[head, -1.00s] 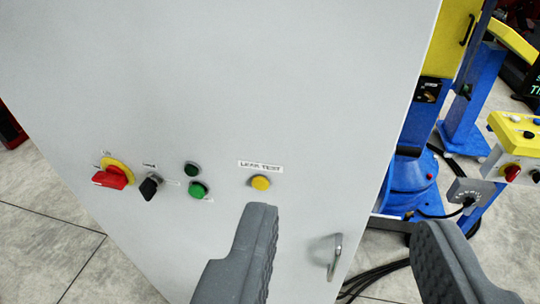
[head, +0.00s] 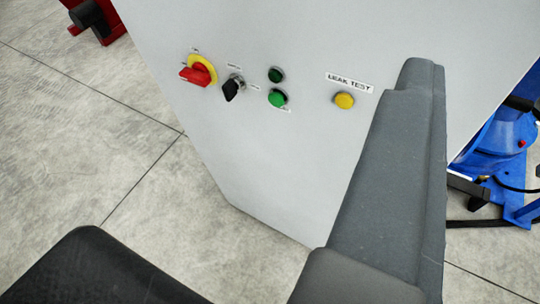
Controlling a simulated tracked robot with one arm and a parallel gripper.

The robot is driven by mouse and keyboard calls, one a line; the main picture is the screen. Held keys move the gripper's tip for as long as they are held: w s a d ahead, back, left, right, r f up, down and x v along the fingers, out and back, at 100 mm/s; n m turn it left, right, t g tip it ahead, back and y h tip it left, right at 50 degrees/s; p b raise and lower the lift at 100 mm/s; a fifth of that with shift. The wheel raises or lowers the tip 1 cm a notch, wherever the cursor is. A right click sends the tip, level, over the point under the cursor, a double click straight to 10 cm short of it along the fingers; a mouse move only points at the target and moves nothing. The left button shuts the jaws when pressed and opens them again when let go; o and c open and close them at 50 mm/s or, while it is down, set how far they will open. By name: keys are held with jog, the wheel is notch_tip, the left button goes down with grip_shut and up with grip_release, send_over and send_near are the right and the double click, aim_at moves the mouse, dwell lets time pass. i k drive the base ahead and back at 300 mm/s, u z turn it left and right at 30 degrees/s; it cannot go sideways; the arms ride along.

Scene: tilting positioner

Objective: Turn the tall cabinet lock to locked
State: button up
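The tall grey cabinet (head: 270,150) fills the middle of the head view. On its front is a black knob (head: 231,89) with a silver collar, which looks like the lock. Its black grip slants down to the left, and the small label above it is too blurred to read. My gripper (head: 418,75) is in front of the cabinet, right of the knob and apart from it in the picture. One grey finger shows from the side; the other is not clearly seen. Nothing held is visible. The finger covers part of the cabinet front.
Left of the knob is a red rotary switch (head: 194,75) on a yellow plate. To its right are a dark green light (head: 276,75), a green button (head: 278,98) and a yellow button (head: 344,101) under a LEAK TEST label. Blue machinery (head: 500,150) stands at right. Floor is open at left.

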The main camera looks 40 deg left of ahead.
aim_at(230, 89)
jog(key=k, duration=0.5)
jog(key=u, duration=1.5)
jog(key=i, duration=0.85)
jog(key=z, duration=0.5)
